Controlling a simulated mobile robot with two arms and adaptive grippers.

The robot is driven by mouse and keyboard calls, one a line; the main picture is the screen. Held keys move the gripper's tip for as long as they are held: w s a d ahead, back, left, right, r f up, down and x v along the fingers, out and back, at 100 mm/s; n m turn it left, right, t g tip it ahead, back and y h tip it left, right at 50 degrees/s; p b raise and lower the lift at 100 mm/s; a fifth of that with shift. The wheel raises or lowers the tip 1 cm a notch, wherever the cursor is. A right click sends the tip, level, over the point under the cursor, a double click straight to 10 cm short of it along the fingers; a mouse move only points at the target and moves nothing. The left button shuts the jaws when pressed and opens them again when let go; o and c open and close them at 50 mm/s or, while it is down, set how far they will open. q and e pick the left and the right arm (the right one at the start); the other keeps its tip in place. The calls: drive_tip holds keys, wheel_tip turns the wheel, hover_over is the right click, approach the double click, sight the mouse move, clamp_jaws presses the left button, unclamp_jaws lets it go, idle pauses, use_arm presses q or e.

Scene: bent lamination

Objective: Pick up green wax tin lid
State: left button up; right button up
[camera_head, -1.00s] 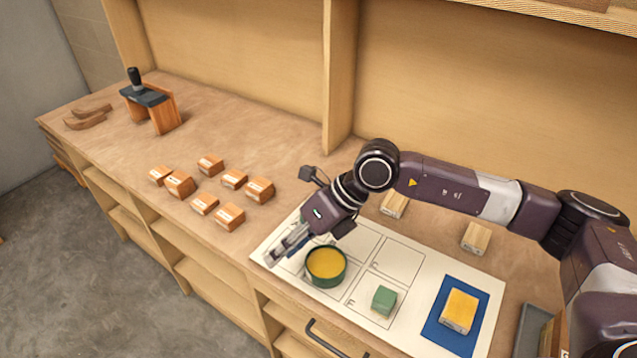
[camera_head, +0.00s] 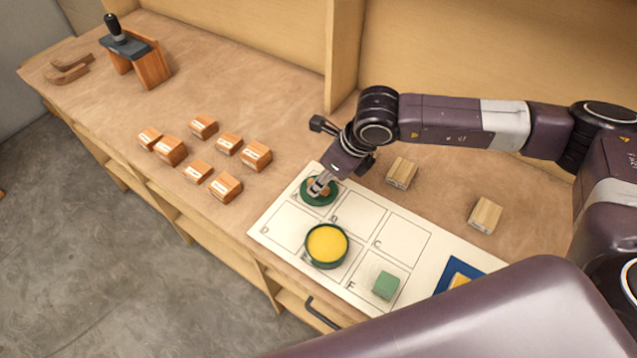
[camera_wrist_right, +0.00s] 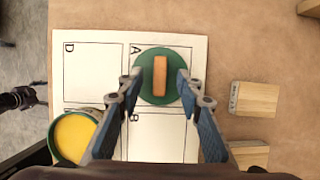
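The green wax tin lid (camera_head: 307,197) lies on square A of the white sheet, with a wooden block-like handle (camera_wrist_right: 160,76) on its top. In the right wrist view the round green lid (camera_wrist_right: 148,90) is between my fingertips. My right gripper (camera_wrist_right: 160,84) is open, one finger on each side of the handle, with visible gaps. In the head view my right gripper (camera_head: 319,187) is over the lid and partly hides it. A dark part at the left edge of the wrist view may be my left gripper (camera_wrist_right: 17,98); its fingers are unclear.
The open green tin with yellow wax (camera_head: 327,245) stands near the lid on the white sheet (camera_head: 285,225). A green block (camera_head: 386,286) is on square F. Pale wooden blocks (camera_head: 401,172) lie right of the gripper. Several labelled blocks (camera_head: 171,150) stand left, with bare counter between.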

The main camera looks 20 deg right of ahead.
drive_tip(key=shift+w+a+f, duration=0.15)
drive_tip(key=shift+w+f, duration=0.05)
drive_tip(key=shift+f, duration=0.5)
drive_tip(key=shift+c, duration=0.7)
drive_tip(key=c, duration=0.5)
use_arm(q)
drive_tip(key=shift+d+r, duration=0.2)
use_arm(e)
clamp_jaws()
